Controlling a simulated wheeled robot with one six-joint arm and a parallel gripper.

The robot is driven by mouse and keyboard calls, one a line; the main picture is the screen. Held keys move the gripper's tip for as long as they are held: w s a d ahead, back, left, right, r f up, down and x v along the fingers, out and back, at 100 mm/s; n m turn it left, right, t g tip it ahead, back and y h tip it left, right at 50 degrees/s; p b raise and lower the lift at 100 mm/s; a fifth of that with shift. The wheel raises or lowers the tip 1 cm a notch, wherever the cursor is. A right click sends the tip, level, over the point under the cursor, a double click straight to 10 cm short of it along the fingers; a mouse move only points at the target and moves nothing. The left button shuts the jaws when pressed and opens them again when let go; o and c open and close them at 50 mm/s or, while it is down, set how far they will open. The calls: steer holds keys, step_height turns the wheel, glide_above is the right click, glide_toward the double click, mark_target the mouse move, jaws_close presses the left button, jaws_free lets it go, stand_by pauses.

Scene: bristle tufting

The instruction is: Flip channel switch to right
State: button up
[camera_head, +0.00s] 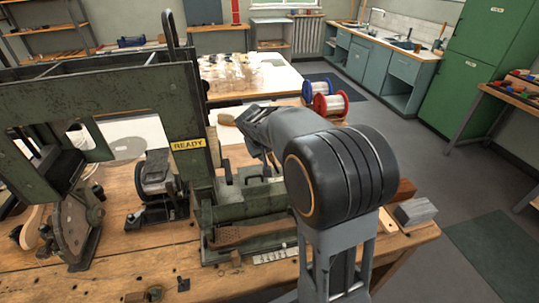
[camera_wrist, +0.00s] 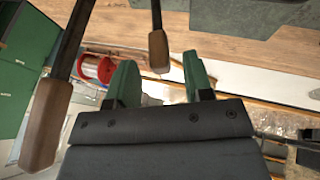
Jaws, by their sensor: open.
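The green tufting machine (camera_head: 245,200) stands on the wooden bench, with a yellow READY sign (camera_head: 187,144) on its frame. I cannot pick out the channel switch with certainty in either view. In the wrist view my gripper (camera_wrist: 159,60) shows two green fingers apart, with nothing held between them. A dark lever with a brown wooden handle (camera_wrist: 158,50) shows between and beyond the fingertips; I cannot tell if they touch. A second brown handle (camera_wrist: 45,125) is large at the left. My arm hides the gripper in the head view.
A motor (camera_head: 157,180) and a dark toothed part (camera_head: 75,230) stand on the bench at left. Red and blue spools (camera_head: 330,104) and a table of glassware (camera_head: 240,75) lie behind. A grey block (camera_head: 415,212) sits at the bench's right edge. Open floor lies right.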

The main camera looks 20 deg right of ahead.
mark_target(273, 162)
steer(key=shift+x, duration=1.3)
steer(key=shift+c, duration=0.3)
jaws_close()
